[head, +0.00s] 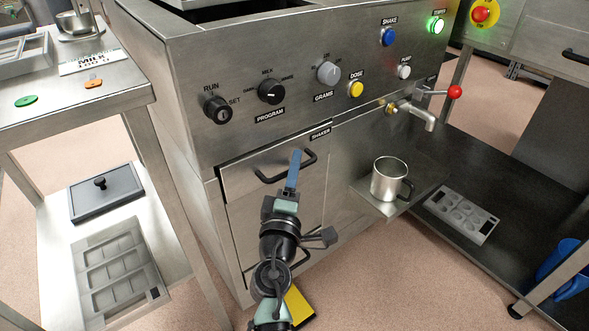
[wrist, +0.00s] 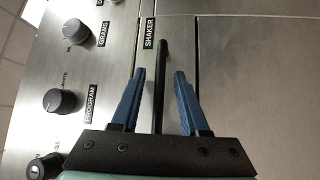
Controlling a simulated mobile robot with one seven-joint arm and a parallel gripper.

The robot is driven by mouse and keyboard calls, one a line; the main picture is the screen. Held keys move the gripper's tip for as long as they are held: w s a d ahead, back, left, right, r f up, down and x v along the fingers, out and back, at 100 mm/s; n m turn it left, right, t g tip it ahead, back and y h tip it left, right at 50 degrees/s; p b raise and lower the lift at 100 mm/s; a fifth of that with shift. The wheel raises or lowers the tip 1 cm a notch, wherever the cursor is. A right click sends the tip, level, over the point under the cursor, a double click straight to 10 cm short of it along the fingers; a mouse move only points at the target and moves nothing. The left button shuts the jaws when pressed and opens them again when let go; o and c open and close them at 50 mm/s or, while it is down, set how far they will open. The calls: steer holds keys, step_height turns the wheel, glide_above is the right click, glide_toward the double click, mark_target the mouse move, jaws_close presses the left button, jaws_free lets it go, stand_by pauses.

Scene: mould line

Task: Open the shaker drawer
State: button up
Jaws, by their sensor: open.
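The shaker drawer (head: 240,183) is a steel front under the SHAKER label (head: 320,134) on the machine's face; it looks shut, with a dark seam along its top edge. Its black bar handle (head: 262,179) stands out from the front. My gripper (head: 294,158) is at the handle, its blue fingers over the bar's right half in the head view. In the wrist view, my gripper (wrist: 159,76) is open and the handle (wrist: 160,60) runs between the two fingers, with a gap on each side. I see no finger touching the bar.
Knobs and buttons, such as the PROGRAM knob (head: 271,91), sit above the drawer. A metal cup (head: 390,178) stands on a small shelf to the right, below a tap (head: 418,114). A steel table (head: 130,92) stands at the left. Floor shows in front of the machine.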

steer(key=shift+w, duration=0.1)
jaws_close()
stand_by(1.4)
